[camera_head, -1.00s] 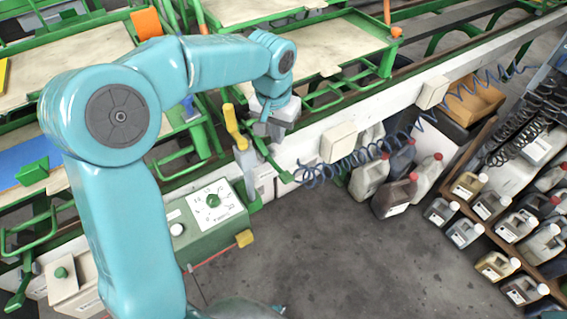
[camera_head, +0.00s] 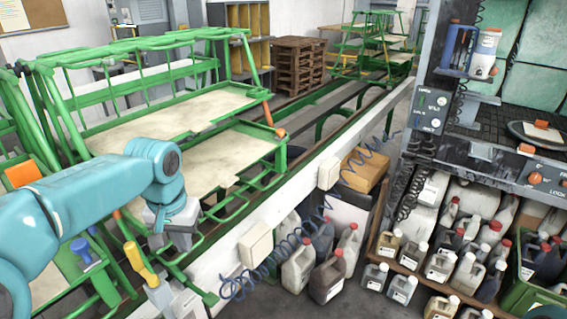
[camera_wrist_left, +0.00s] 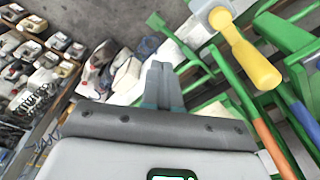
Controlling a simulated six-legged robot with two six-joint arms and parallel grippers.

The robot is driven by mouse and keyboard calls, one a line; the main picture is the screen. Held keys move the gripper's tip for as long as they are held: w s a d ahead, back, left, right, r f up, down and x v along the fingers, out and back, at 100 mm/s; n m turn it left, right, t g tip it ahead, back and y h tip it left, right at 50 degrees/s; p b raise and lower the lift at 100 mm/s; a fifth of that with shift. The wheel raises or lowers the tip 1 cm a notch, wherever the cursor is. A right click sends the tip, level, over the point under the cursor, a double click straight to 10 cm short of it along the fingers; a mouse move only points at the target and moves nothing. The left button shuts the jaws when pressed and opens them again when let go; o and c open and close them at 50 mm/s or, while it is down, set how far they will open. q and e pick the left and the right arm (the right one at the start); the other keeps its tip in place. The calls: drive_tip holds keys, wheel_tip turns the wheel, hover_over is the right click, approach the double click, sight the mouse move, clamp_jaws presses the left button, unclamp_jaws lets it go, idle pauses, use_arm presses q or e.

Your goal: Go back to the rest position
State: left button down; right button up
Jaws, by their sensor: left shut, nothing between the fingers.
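My left arm comes in from the left in the head view. Its grey gripper (camera_head: 172,243) points down beside the green frame and the yellow-handled lever (camera_head: 139,264). In the left wrist view my two dark fingers (camera_wrist_left: 160,75) are pressed together with nothing between them. The yellow handle (camera_wrist_left: 248,55) is to the right of the fingertips there, apart from them. My right arm and gripper are in neither view.
Green racks with pale boards (camera_head: 180,115) stand behind my left arm. A white rail (camera_head: 285,205) with a coiled blue hose (camera_head: 275,268) runs along them. Several jugs (camera_head: 328,278) stand on the floor, others on a shelf at right. Grey floor shows between.

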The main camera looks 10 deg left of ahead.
use_arm(q)
drive_tip(key=s+d+f+h, duration=0.1)
drive_tip(key=d+f, duration=0.3)
drive_tip(key=f, duration=0.4)
drive_tip(key=s+d+f+m+h, duration=0.1)
drive_tip(key=d+f, duration=0.3)
drive_tip(key=f, duration=0.4)
drive_tip(key=s+d+f+h, duration=0.1)
drive_tip(key=d+f, duration=0.2)
drive_tip(key=f, duration=0.5)
drive_tip(key=s+d+f, duration=0.3)
drive_tip(key=s+f, duration=0.3)
drive_tip(key=s, duration=0.2)
drive_tip(key=s+d+f+n+h, duration=0.1)
drive_tip(key=s+d+f, duration=0.3)
drive_tip(key=s+f, duration=0.3)
drive_tip(key=shift+s+g, duration=0.4)
drive_tip(key=shift+s, duration=0.1)
drive_tip(key=shift+w+d+f, duration=0.1)
